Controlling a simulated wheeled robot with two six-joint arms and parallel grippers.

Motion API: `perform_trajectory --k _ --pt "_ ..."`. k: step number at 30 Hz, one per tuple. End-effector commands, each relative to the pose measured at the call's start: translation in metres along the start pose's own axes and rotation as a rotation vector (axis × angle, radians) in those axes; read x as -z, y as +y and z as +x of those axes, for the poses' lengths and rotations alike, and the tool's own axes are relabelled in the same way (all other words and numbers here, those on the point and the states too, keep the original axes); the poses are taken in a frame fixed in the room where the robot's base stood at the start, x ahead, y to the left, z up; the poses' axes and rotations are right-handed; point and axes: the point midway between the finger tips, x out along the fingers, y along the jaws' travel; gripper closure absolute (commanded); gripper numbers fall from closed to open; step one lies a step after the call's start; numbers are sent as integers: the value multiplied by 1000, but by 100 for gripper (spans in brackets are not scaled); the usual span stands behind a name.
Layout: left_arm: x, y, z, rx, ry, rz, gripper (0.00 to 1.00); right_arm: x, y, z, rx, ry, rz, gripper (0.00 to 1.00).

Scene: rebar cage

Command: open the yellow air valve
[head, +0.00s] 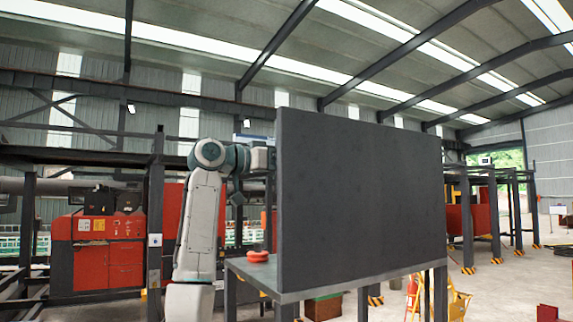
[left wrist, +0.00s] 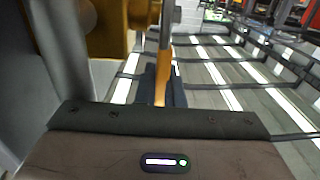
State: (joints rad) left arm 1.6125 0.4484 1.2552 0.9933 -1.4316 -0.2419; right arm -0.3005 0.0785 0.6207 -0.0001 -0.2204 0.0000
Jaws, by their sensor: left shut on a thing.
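The yellow air valve shows in the left wrist view as an orange-yellow body (left wrist: 108,38) at the upper left, beside a grey vertical pipe (left wrist: 62,45). A narrow yellow handle (left wrist: 161,88) hangs at the centre of that view. My left gripper (left wrist: 165,78) is shut on this handle. In the head view my left arm reaches behind a tall dark panel (head: 360,200), which hides the gripper and the valve. My right gripper is in neither view.
The panel stands upright on a grey table (head: 240,268). A small orange-red object (head: 258,256) lies on the table's left end. Red cabinets (head: 98,255) and dark steel frames stand behind at left. Open floor (head: 500,290) lies at right.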

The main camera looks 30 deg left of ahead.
Motion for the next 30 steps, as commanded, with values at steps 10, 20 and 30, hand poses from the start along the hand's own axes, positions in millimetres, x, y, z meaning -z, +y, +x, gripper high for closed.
perform_trajectory --k 10,20,30 --pt "0 1 7 -3 -102 0 100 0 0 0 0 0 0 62" --pt "-2 2 21 -4 -347 -1 100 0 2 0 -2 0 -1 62" --pt "-9 2 32 -3 -549 0 100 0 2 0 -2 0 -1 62"
